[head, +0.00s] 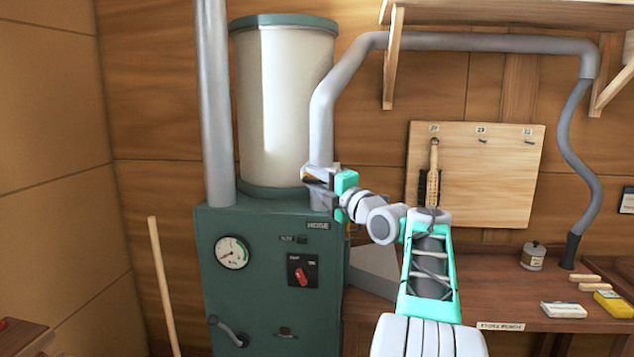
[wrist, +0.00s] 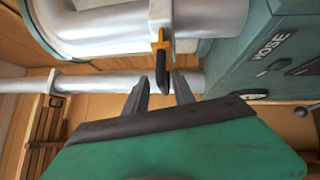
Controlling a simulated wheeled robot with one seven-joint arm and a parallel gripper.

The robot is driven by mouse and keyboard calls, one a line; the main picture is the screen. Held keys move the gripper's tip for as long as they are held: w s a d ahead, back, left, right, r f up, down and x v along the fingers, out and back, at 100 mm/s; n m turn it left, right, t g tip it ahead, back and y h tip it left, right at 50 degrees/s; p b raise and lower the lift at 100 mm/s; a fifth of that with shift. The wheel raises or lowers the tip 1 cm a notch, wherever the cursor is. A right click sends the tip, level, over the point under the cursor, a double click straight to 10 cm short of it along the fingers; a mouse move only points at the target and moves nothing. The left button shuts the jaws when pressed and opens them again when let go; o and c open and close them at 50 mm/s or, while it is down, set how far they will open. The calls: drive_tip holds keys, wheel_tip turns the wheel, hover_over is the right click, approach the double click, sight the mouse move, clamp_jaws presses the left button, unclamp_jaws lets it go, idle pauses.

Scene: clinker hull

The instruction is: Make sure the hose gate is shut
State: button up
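The hose gate is a pale collar on the grey hose pipe beside the HOSE label, with a yellow-orange plate and black handle (wrist: 163,72) showing in the wrist view. In the head view the gate (head: 308,171) is small and partly hidden by my gripper (head: 318,188). I cannot tell how far its plate is slid in. My gripper also shows in the wrist view (wrist: 163,84), open. The end of the black handle is between its fingertips, with a gap visible on both sides.
The green machine (head: 225,285) with its gauge (head: 232,252) and red switch (head: 301,276) is below the gate. A pale drum (head: 285,105) stands close behind. The workbench (head: 510,290) at right holds a tin (head: 533,256) and small boxes. A wooden pole (head: 163,285) leans at left.

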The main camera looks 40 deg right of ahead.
drive_tip(key=shift+f, duration=0.25)
drive_tip(key=shift+s+d+f, duration=0.1)
drive_tip(key=shift+s, duration=0.2)
drive_tip(key=s+b, duration=0.1)
drive_tip(key=s, duration=0.1)
drive_tip(key=s+b, duration=0.1)
drive_tip(key=s, duration=0.1)
drive_tip(key=s+b, duration=0.1)
drive_tip(key=s, duration=0.1)
drive_tip(key=shift+s+d+f, duration=0.1)
drive_tip(key=shift+f, duration=0.3)
drive_tip(key=shift+s+r, duration=0.1)
drive_tip(key=shift+s, duration=0.35)
